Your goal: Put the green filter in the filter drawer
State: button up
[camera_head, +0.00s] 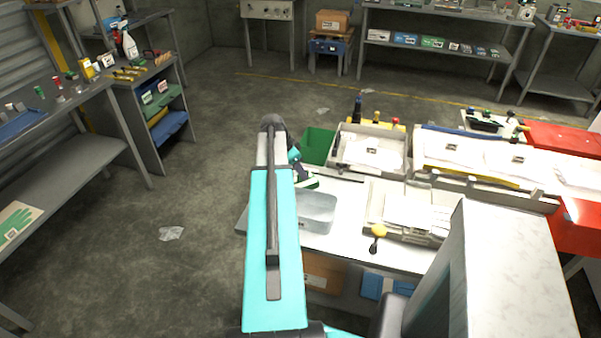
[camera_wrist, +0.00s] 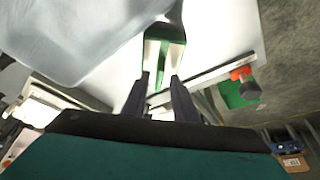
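A green-and-white piece (camera_wrist: 165,38), which looks like the green filter, lies in line with my gripper (camera_wrist: 159,76) in the wrist view. The two dark fingers stand apart, with a green strip between them; whether they touch or grip it cannot be told. In the head view a small green-and-white piece (camera_head: 309,183) shows beside the end of my arm, over the left part of the white bench; my arm hides most of my gripper there. I cannot make out which part is the filter drawer.
A translucent tray (camera_head: 317,212) stands on the bench (camera_head: 345,242) close to my arm; it also shows in the wrist view (camera_wrist: 75,35). A green bin (camera_head: 317,143) stands behind. Boxes with white sheets (camera_head: 368,152) fill the bench to the right. Open floor (camera_head: 200,200) lies left.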

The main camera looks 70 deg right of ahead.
jog(key=b+v, duration=0.2)
jog(key=v, duration=0.9)
jog(key=shift+w+a, duration=0.1)
dwell(0.5)
